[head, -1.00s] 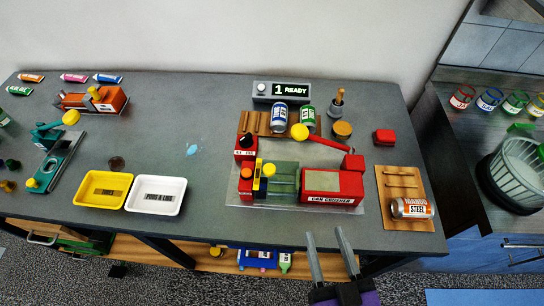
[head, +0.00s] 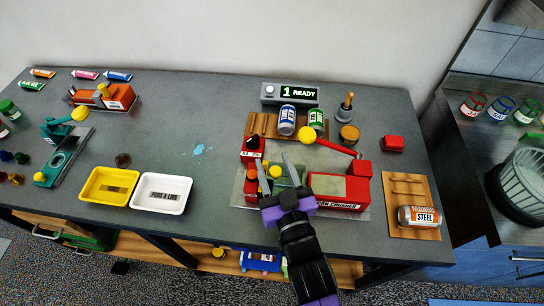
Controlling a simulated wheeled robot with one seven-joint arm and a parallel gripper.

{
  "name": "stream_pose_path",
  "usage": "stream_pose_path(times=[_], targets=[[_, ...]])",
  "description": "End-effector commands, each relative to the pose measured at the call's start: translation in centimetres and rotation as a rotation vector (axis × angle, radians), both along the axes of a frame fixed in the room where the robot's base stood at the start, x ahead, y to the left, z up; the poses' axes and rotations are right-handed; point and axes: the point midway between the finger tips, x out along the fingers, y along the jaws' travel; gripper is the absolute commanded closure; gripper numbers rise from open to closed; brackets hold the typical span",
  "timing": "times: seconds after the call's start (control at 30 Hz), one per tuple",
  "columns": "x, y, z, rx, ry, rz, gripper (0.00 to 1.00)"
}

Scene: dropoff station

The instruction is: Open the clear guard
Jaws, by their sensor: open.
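The red can crusher (head: 340,191) stands on its grey base plate on the bench. Its clear, greenish guard (head: 288,181) sits at the left part of the machine, with a yellow knob (head: 275,171) on it; the guard looks closed. My gripper (head: 272,161) is open and reaches over the guard from the front. Its two fingers lie apart on either side of the yellow knob as seen from above; whether they touch the guard I cannot tell. My gripper hides the guard's front edge and part of the crusher label.
The crusher's red lever (head: 335,147) with a yellow ball rises just behind the guard. Two cans (head: 287,120) stand on a wooden rack behind. A steel can (head: 419,216) lies on a board at right.

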Motion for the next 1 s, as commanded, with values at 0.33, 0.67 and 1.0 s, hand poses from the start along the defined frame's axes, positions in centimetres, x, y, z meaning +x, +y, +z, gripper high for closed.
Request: stream_pose_path(times=[0.33, 0.67, 1.0], targets=[[1.9, 0.7, -0.1, 0.000, 0.001, 0.000, 0.53], [1.9, 0.7, -0.1, 0.000, 0.001, 0.000, 0.83], [1.9, 0.7, -0.1, 0.000, 0.001, 0.000, 1.00]])
